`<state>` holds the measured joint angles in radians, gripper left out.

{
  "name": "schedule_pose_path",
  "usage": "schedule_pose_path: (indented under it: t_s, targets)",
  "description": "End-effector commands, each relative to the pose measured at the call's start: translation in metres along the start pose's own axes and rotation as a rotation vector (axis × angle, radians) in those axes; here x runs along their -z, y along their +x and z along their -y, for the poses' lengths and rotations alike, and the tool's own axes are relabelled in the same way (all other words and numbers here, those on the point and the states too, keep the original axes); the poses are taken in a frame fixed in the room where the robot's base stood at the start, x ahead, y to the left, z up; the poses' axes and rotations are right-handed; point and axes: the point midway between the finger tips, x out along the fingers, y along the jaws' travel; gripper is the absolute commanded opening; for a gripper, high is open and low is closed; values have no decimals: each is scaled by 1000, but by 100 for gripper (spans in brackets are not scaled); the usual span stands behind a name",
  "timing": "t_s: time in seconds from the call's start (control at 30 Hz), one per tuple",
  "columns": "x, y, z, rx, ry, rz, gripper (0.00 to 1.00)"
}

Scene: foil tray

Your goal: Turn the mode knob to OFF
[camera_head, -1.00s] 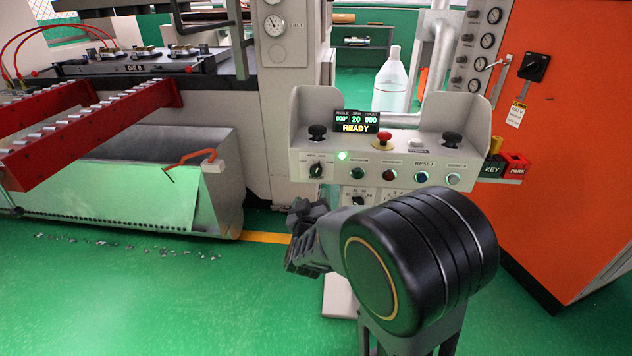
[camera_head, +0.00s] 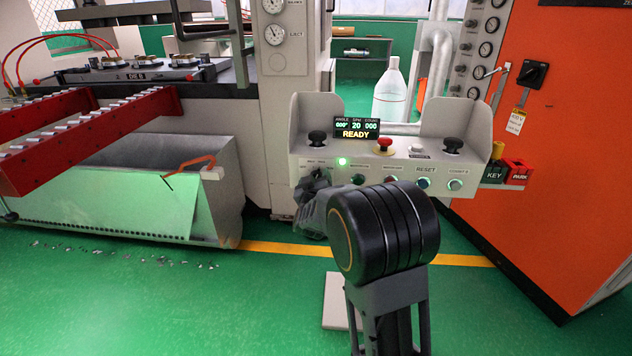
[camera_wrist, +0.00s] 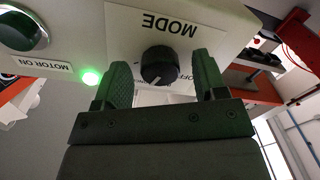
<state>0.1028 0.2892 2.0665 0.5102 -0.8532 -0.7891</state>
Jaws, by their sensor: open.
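The mode knob (camera_wrist: 159,66) is a round black knob with a pale pointer line, on a white panel under the upside-down word MODE in the wrist view. My gripper (camera_wrist: 163,80) is open, with one finger on each side of the knob. Whether the fingers touch it cannot be told. The OFF label (camera_wrist: 177,84) is partly hidden behind the knob and gripper.
A lit green lamp (camera_wrist: 91,77) and the MOTOR ON button (camera_wrist: 22,30) are close beside the knob. The console also carries a red mushroom button (camera_head: 384,145), black palm buttons and a READY display (camera_head: 357,127). An orange cabinet (camera_head: 570,150) stands at the right.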

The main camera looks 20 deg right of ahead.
Motion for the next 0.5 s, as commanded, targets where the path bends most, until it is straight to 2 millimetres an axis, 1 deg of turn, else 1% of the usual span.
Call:
schedule_pose_path:
  t_s: [0.17, 0.2, 0.5]
  targets:
    - [0, 0, 0, 0, 0, 0, 65]
    - [0, 0, 0, 0, 0, 0, 63]
    - [0, 0, 0, 0, 0, 0, 35]
